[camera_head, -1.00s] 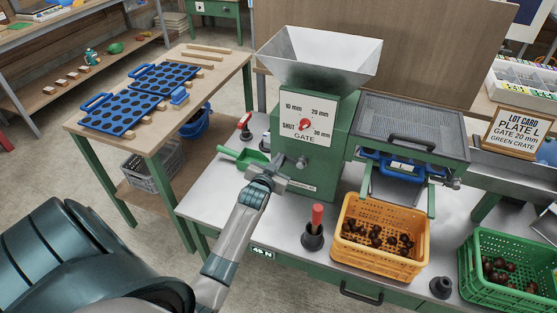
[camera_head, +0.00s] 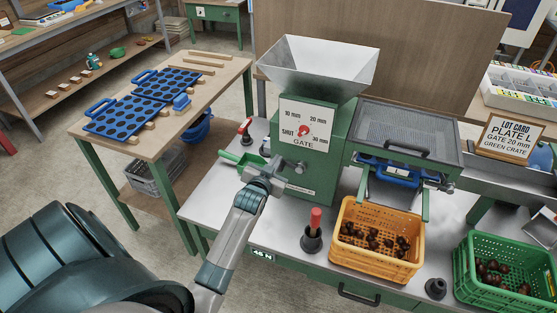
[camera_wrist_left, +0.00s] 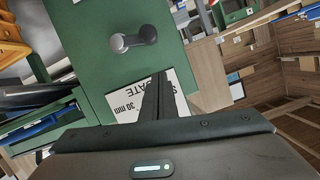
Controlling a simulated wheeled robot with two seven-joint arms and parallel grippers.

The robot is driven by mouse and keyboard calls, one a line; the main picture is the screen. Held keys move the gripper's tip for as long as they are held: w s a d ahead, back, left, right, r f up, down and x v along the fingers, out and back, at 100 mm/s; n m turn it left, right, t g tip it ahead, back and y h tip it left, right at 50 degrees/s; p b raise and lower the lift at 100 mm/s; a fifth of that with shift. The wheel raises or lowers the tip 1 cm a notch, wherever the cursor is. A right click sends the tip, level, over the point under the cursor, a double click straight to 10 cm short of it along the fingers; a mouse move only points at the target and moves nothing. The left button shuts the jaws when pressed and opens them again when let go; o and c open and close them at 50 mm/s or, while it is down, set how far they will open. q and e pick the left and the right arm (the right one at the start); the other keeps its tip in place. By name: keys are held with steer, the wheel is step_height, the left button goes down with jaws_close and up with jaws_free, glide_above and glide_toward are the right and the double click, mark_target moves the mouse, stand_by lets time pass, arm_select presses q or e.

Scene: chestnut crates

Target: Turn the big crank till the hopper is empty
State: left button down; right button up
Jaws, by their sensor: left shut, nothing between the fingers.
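The green mill (camera_head: 325,175) carries a pale metal hopper (camera_head: 315,62). No chestnuts show on its visible inner walls; its bottom is hidden. A short metal shaft with a round end (camera_head: 300,167) sticks out of the mill's front below the gate dial; it also shows in the left wrist view (camera_wrist_left: 133,40). I cannot make out a crank arm on it. My left gripper (camera_head: 276,166) is just left of this shaft, shut and empty. In the left wrist view its fingers (camera_wrist_left: 157,90) overlap the gate plate (camera_wrist_left: 150,100). My right gripper is not in view.
A red-handled tool (camera_head: 314,222) stands in a black holder in front of the mill. An orange crate (camera_head: 375,262) and a green crate (camera_head: 500,290) hold chestnuts. A green scoop (camera_head: 240,160) lies left of the mill. A lot card (camera_head: 510,138) stands at right.

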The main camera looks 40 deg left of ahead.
arm_select(q)
steer(key=b+v, duration=0.1)
steer(key=v, duration=0.5)
steer(key=shift+s, duration=0.3)
